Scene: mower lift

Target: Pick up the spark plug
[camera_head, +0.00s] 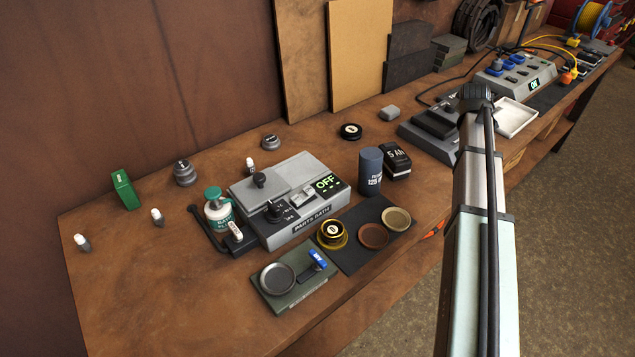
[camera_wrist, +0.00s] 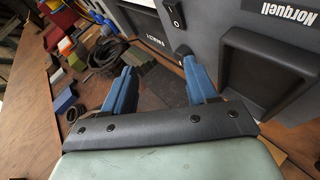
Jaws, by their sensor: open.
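Several small white-and-grey pieces that look like spark plugs stand apart on the wooden bench in the camera_head view. One (camera_head: 82,243) is at the far left, another (camera_head: 157,216) is by the green box, and a third (camera_head: 250,169) is behind the parts bath. They are too small to tell their exact kind. My gripper (camera_wrist: 160,82) shows in the camera_wrist view with two blue fingers wide apart and nothing between them. In the camera_head view my arm reaches toward the back right, away from these pieces, and the fingers are hidden there. No spark plug is recognisable in the camera_wrist view.
The grey parts bath (camera_head: 310,229) stands mid-bench with a bottle (camera_head: 218,213) beside it. A green box (camera_head: 124,189) and dark cylinder (camera_head: 371,172) stand nearby. A grey Norquell-labelled housing (camera_wrist: 238,60) is close to my fingers. The bench's front left is clear.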

